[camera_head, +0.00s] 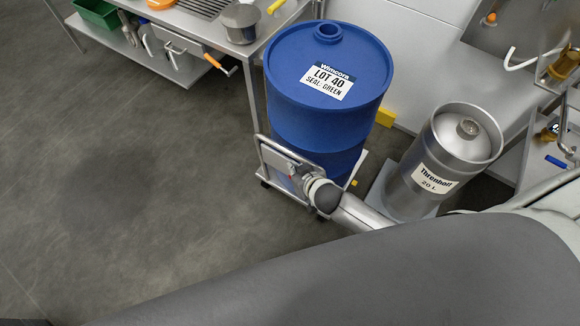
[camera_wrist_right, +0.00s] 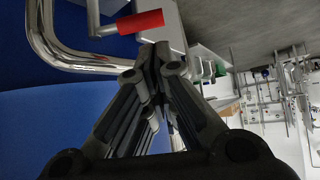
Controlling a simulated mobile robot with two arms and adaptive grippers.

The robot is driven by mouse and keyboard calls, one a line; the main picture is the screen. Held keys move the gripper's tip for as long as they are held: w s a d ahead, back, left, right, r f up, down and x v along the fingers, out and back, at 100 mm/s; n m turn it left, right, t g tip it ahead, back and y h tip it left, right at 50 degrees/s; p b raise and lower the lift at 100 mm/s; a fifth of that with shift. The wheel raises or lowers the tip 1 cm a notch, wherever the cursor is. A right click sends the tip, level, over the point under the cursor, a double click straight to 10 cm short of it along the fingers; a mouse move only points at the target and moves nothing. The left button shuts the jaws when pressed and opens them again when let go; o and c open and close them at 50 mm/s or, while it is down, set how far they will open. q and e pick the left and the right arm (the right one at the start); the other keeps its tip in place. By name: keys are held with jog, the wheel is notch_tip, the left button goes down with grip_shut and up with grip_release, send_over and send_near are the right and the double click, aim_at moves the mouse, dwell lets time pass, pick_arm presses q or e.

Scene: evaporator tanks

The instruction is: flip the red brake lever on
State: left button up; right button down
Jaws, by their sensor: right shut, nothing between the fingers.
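The red brake lever (camera_wrist_right: 140,21) shows in the right wrist view as a red grip on a metal rod, beside the chrome tube of the cart's handle (camera_wrist_right: 45,40). My right gripper (camera_wrist_right: 152,58) is shut and empty, its fingertips just below the red grip in that picture. I cannot tell whether they touch it. In the head view my right gripper (camera_head: 306,180) is at the handle frame of the cart (camera_head: 262,160), mostly hidden by my wrist. The lever is too small or hidden to make out clearly there. My left gripper is not in view.
A steel bench (camera_head: 195,25) with tools and a pot (camera_head: 240,22) is behind. The floor at left is clear.

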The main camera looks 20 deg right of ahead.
jog(key=shift+b+x, duration=0.35)
jog(key=shift+x, duration=1.95)
jog(key=shift+s, duration=0.1)
